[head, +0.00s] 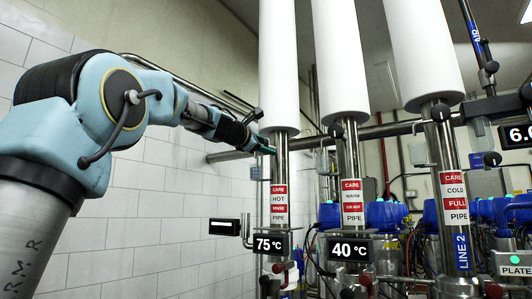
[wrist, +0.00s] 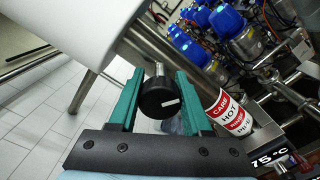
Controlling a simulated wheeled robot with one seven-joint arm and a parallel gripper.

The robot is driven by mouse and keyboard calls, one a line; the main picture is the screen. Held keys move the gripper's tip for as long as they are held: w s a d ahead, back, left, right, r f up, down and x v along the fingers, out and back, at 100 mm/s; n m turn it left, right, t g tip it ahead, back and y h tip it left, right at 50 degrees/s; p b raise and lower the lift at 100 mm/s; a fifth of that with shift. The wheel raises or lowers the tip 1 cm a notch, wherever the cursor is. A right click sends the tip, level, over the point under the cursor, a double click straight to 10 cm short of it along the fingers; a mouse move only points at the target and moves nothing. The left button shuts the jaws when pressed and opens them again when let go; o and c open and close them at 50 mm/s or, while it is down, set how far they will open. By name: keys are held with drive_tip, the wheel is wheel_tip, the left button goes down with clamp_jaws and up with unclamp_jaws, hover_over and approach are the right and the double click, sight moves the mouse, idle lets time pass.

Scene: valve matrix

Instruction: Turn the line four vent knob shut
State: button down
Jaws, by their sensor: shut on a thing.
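A round black knob (wrist: 158,98) with a short white mark sits on a metal stem in the wrist view. My gripper (wrist: 160,73) has its two teal fingers on either side of the knob, shut on it. In the head view my gripper (head: 266,150) is at the upper part of the leftmost metal pipe (head: 281,160), which carries a red and white HOT PIPE label (head: 279,204). The knob is hidden behind my gripper there. No line four marking is readable in either view.
Similar black knobs sit on the middle pipe (head: 336,130) and right pipe (head: 440,112). A 75 °C display (head: 271,245) and a 40 °C display (head: 350,249) hang below. Blue-capped valves (head: 385,214) crowd the right. A white tiled wall (head: 120,240) is at left.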

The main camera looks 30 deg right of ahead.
drive_tip(key=m+b, duration=0.1)
drive_tip(key=m, duration=0.1)
drive_tip(key=m+b, duration=0.1)
drive_tip(key=m, duration=0.1)
drive_tip(key=m+b, duration=0.1)
drive_tip(key=m, duration=0.1)
drive_tip(key=shift+f+m, duration=0.25)
drive_tip(key=shift+m, duration=0.05)
drive_tip(key=m+b, duration=0.2)
drive_tip(key=m, duration=0.3)
drive_tip(key=shift+b, duration=0.35)
drive_tip(key=shift+m, duration=0.3)
drive_tip(key=shift+c, duration=1.7)
unclamp_jaws()
drive_tip(key=shift+r, duration=0.1)
drive_tip(key=b+v, duration=0.5)
drive_tip(key=v, duration=0.5)
drive_tip(key=shift+s+a+b, duration=0.15)
drive_tip(key=shift+a+b, duration=0.25)
